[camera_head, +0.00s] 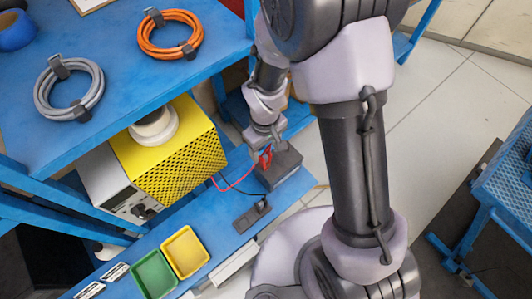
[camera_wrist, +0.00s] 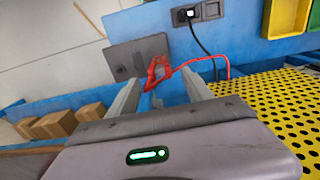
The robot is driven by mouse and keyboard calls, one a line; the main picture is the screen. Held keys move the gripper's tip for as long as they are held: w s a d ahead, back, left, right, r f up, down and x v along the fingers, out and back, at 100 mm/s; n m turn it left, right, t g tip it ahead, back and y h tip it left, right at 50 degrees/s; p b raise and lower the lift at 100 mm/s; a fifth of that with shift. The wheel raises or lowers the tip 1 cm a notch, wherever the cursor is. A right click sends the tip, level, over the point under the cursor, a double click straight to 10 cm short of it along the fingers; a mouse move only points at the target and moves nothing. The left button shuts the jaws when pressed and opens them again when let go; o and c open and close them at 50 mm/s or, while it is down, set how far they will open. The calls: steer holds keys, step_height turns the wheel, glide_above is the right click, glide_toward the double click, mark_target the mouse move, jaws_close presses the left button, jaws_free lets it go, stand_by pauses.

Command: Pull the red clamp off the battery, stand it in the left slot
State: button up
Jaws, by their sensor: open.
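The dark grey battery (camera_head: 281,168) sits on the lower blue bench; it also shows in the wrist view (camera_wrist: 136,56). The red clamp (camera_head: 265,160) is at the battery's near side, its red cable trailing left in the head view. In the wrist view the red clamp (camera_wrist: 157,72) stands between the tips of my gripper (camera_wrist: 160,82). The fingers are open, one on either side, with no clear contact. My gripper (camera_head: 264,148) reaches down over the battery. The dark slot holder (camera_head: 247,219) lies nearer on the bench; a black clamp (camera_head: 262,204) stands at its right end, and its left part looks empty.
A yellow perforated power supply (camera_head: 185,155) stands left of the battery, close to my gripper. A green bin (camera_head: 153,272) and a yellow bin (camera_head: 186,252) lie along the bench. The upper shelf (camera_head: 110,85) carries grey and orange cable coils.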

mark_target(265, 161)
steer(key=shift+f, duration=0.15)
step_height(265, 161, down, 9)
steer(key=b, duration=0.7)
steer(key=shift+b, duration=0.4)
stand_by(0.6)
jaws_close()
steer(key=shift+r, duration=0.3)
steer(key=shift+r+p, duration=2.2)
steer(key=shift+r, duration=0.7)
